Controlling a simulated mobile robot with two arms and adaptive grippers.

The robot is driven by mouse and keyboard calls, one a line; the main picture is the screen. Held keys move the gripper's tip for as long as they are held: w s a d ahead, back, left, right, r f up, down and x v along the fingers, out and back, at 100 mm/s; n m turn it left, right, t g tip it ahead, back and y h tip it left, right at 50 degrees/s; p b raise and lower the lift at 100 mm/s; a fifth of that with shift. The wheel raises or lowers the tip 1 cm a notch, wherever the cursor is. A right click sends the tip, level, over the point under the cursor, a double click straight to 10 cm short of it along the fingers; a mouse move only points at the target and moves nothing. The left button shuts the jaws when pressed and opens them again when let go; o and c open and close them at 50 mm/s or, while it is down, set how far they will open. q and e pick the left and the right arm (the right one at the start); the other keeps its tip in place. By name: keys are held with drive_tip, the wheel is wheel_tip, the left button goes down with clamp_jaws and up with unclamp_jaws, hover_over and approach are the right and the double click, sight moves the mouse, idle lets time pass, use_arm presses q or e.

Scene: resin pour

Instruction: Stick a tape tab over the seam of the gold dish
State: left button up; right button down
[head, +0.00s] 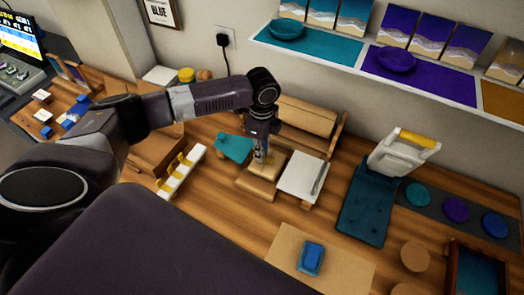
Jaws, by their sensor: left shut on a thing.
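My left gripper (262,157) is at the middle of the bench, pointing down over a pale wooden block (271,168). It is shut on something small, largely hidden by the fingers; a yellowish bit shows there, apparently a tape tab. I cannot tell whether it touches the block. A white strip (192,172) with several yellow tabs lies to the left of the gripper. I cannot make out the gold dish or its seam. My right gripper is not in view.
A teal piece (234,147) lies left of the gripper and a white pad (302,176) right of it. A wooden rack (306,120) stands behind. A blue sponge-like block (312,256) lies in front.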

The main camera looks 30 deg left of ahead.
use_arm(q)
drive_tip(key=shift+f, duration=0.3)
idle(0.5)
drive_tip(key=o, duration=0.7)
drive_tip(key=shift+r, duration=0.1)
wheel_tip(320, 180, up, 8)
drive_tip(key=p, duration=0.8)
drive_tip(key=shift+p, duration=0.35)
